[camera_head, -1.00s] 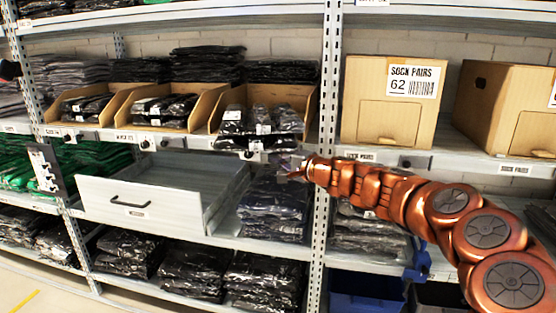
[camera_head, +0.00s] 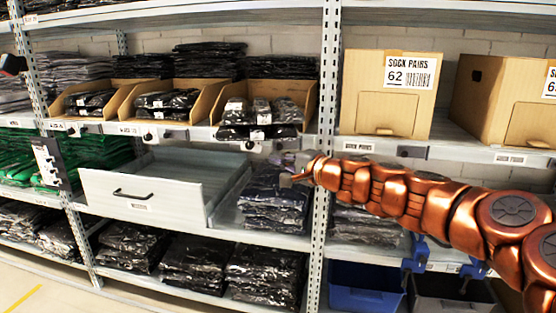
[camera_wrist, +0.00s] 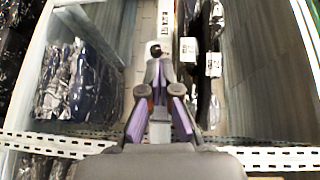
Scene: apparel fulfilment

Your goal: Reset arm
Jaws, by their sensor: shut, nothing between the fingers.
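My copper-coloured arm (camera_head: 385,192) reaches in from the right of the head view toward the shelving. My gripper (camera_head: 284,176) is at its end, in front of the shelf bay left of the perforated upright. It is close to the stack of dark bagged garments (camera_head: 272,204). In the wrist view, the purple-padded fingers of my gripper (camera_wrist: 156,66) come together at the tips with nothing between them. The dark bagged stack also shows at the left of the wrist view (camera_wrist: 85,85).
An open white drawer (camera_head: 140,204) juts out left of my gripper. Cardboard bins (camera_head: 312,98) of bagged items stand on the shelf above. The perforated upright (camera_head: 325,130) is close behind my arm. Sock boxes (camera_head: 365,85) stand right; a blue bin (camera_head: 362,299) is low down.

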